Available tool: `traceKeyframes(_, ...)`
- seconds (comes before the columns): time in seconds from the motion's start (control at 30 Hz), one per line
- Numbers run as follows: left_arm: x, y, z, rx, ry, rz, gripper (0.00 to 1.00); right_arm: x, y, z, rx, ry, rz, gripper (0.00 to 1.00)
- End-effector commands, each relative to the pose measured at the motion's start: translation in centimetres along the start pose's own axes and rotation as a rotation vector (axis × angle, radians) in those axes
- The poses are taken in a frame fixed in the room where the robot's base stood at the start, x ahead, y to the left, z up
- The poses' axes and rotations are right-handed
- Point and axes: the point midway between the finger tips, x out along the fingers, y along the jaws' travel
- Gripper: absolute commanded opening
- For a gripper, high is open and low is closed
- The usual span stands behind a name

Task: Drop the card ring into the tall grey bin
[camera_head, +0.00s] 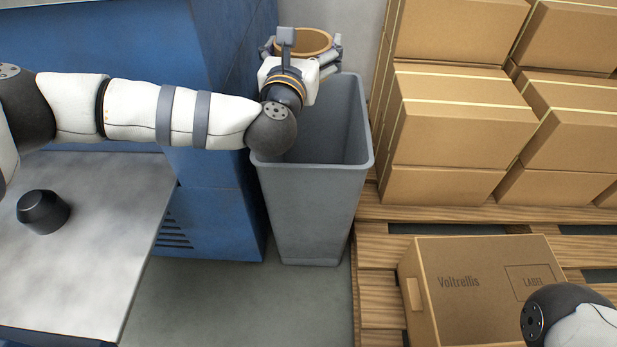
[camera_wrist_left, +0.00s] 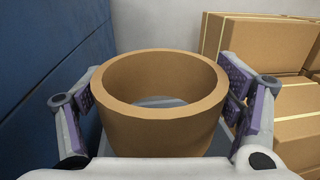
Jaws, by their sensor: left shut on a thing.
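The card ring (camera_wrist_left: 160,128) is a short brown cardboard tube, held upright between the purple-padded fingers of my left gripper (camera_wrist_left: 165,105) in the left wrist view. In the head view the card ring (camera_head: 303,42) shows beyond the wrist of my left gripper (camera_head: 302,46), which is shut on it. The tall grey bin (camera_head: 305,215) stands on the floor under my left forearm and wrist. The ring appears at or beyond the bin's far rim in the picture; its height above the bin is hard to tell. My right gripper is out of view.
A blue machine (camera_head: 215,130) stands left of the bin, with a metal table (camera_head: 90,255) and a black knob-like part (camera_head: 43,211) on it. Stacked cartons (camera_head: 450,115) on a wooden pallet (camera_head: 375,285) stand right. A Voltrellis carton (camera_head: 470,285) lies in front. Clear floor (camera_head: 240,300) lies before the bin.

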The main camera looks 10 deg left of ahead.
Motion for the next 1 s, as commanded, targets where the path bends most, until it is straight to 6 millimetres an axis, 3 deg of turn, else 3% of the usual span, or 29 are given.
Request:
traceKeyframes(0.4, -0.1, -0.1, -5.8, 0.001, 0.004, -0.002, 0.54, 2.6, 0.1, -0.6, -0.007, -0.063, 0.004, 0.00)
traceKeyframes(0.67, -0.1, -0.1, -5.8, 0.001, -0.001, -0.002, 0.54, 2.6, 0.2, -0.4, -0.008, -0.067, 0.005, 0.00)
traceKeyframes(0.7, -0.1, -0.1, -5.8, 0.001, -0.001, -0.002, 0.87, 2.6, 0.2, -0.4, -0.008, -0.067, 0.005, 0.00)
traceKeyframes(0.77, -0.1, -0.1, -5.8, 0.001, -0.001, -0.002, 1.00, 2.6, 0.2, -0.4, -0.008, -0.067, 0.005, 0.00)
traceKeyframes(1.0, -0.1, -0.1, -5.8, 0.001, 0.000, -0.002, 1.00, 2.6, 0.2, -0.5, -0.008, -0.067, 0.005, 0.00)
